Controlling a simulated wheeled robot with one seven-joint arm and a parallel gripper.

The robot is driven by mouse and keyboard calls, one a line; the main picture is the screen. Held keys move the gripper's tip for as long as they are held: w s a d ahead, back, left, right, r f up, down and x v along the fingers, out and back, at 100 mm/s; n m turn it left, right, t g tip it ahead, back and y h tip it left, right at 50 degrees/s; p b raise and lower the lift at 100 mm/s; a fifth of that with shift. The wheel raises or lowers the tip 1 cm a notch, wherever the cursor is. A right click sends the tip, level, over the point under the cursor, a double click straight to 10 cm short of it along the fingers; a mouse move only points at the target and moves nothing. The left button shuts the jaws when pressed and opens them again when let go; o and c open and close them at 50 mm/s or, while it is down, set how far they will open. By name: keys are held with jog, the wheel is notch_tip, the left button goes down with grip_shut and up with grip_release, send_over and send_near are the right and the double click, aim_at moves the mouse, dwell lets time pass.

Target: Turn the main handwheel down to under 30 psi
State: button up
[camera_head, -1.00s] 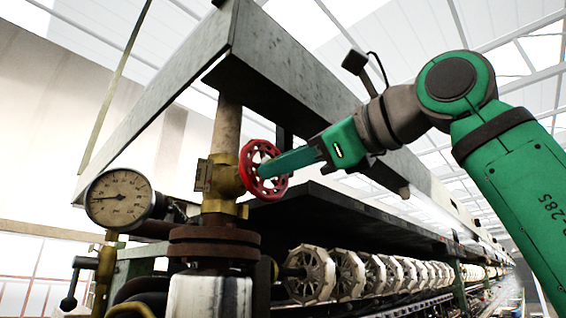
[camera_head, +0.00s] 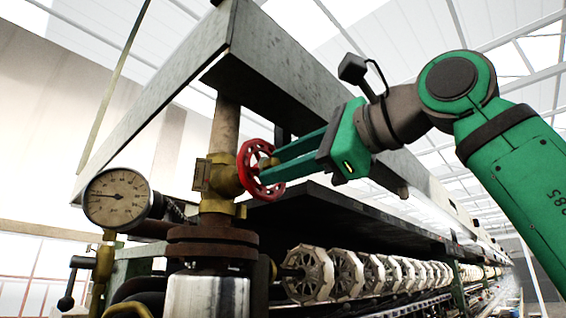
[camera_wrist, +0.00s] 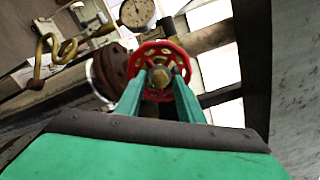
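The red handwheel (camera_head: 246,183) sits on a brass valve (camera_head: 215,177) on the vertical pipe. It faces the wrist camera in the wrist view (camera_wrist: 160,47). My gripper (camera_head: 272,168) reaches it from the right. In the wrist view its two green fingers (camera_wrist: 158,80) stand apart, one on each side of the wheel's hub, with tips at the wheel's spokes inside the rim. I cannot tell if the tips touch it. The round pressure gauge (camera_head: 117,205) is left of the valve, its dark needle pointing left; its numbers are too small to read surely.
A grey metal beam (camera_head: 275,60) runs just above the wheel and arm. A dark shelf (camera_head: 340,215) lies below, over a row of pale reels (camera_head: 309,273). A rusty flange (camera_head: 213,243) is under the valve. Open air lies to the right.

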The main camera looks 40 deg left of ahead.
jog(key=d, duration=0.6)
jog(key=shift+s+d, duration=0.4)
